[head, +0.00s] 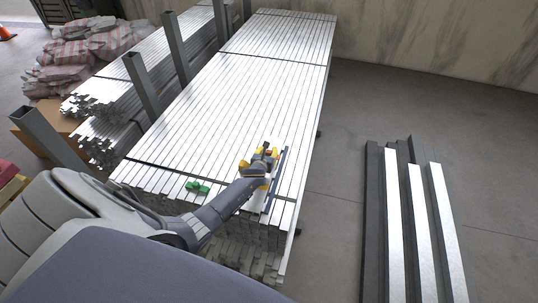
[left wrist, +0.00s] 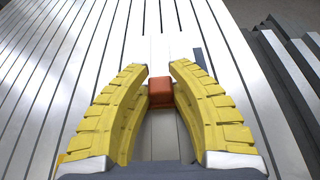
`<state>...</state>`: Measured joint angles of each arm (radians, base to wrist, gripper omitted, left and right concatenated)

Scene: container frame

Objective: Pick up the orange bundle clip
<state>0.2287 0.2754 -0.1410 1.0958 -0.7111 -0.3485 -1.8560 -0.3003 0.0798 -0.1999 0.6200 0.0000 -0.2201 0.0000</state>
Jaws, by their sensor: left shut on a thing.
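The orange bundle clip (left wrist: 160,92) is a small orange-red block between the tips of my yellow-padded left gripper (left wrist: 161,84) in the left wrist view. The left gripper is shut on it, just over the metal profiles. In the head view my left gripper (head: 262,155) is over the near right part of the large profile stack (head: 240,95), and its fingers mostly hide the clip. I cannot tell whether the clip touches the stack. My right gripper is in neither view.
A green clip (head: 197,187) lies near the stack's front edge, left of my gripper. A thin dark bar (head: 279,168) lies along the stack just right of it. Grey posts (head: 143,88) stand at the left. Loose beams (head: 418,215) lie on the floor at right.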

